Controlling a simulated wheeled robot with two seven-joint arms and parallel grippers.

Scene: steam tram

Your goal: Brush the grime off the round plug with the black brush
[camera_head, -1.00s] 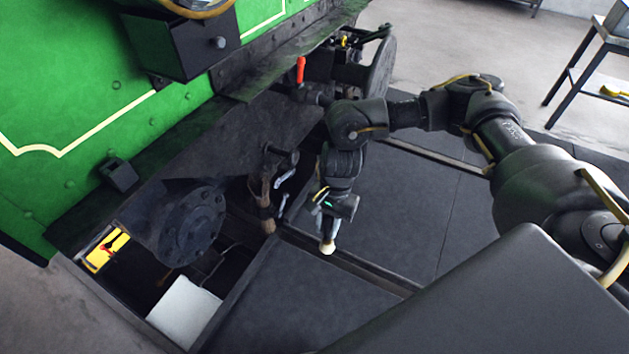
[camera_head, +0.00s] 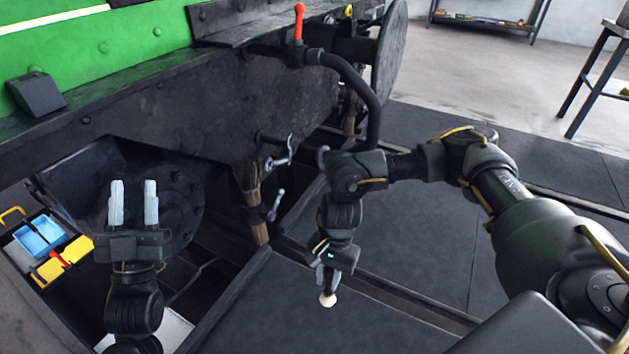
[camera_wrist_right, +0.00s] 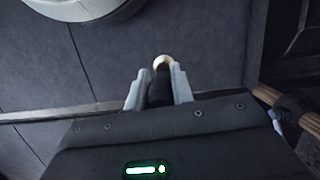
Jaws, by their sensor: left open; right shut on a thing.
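My right gripper (camera_head: 328,278) points down over the dark floor plates. It is shut on a dark-handled tool with a pale rounded tip (camera_head: 328,299), which looks like the black brush. In the right wrist view the dark handle (camera_wrist_right: 158,88) sits between the two grey fingers, with the pale tip just beyond them. My left gripper (camera_head: 134,190) is open and empty, fingers pointing up in the picture, in front of a dark round flanged part (camera_head: 180,205) with bolts. I cannot tell whether this part is the round plug, and no grime can be made out.
A blue and yellow toolbox (camera_head: 45,240) lies at the left, below the green tram side. A red-handled lever (camera_head: 299,22) and a black curved hose (camera_head: 365,95) are on the frame. Small pipe cocks (camera_head: 278,150) hang in the middle. The floor plates (camera_head: 420,220) are clear.

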